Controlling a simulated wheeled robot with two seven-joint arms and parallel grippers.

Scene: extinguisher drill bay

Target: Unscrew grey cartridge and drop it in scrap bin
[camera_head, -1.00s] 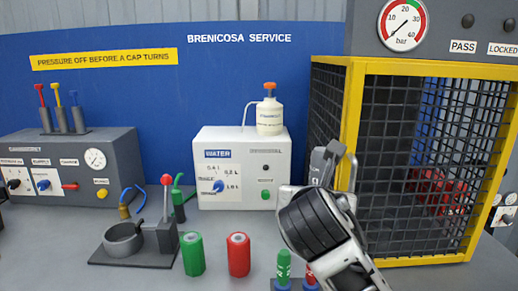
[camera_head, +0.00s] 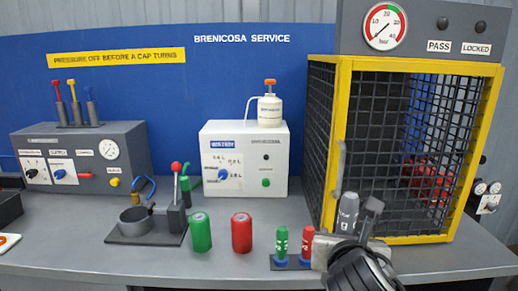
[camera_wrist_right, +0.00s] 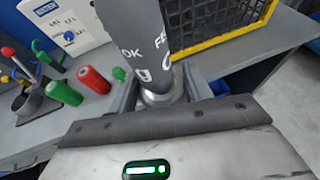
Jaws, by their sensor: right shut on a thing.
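The grey cartridge (camera_head: 347,213) stands roughly upright in my right gripper (camera_head: 348,236), in front of the yellow-framed cage. In the right wrist view the grey cartridge (camera_wrist_right: 140,28) rises with white lettering between the fingers of my right gripper (camera_wrist_right: 163,96), which are shut on its lower end. The wrist and fingers hide its base in the head view. A dark open-topped box (camera_head: 9,209) is cut off at the left edge; I cannot tell if it is the scrap bin. My left gripper is not in view.
A small rack holds a green cartridge (camera_head: 282,243) and a red cartridge (camera_head: 307,243), close left of my right gripper. A green cylinder (camera_head: 201,232) and a red cylinder (camera_head: 241,232) stand left of them. The yellow cage (camera_head: 343,140) is just behind.

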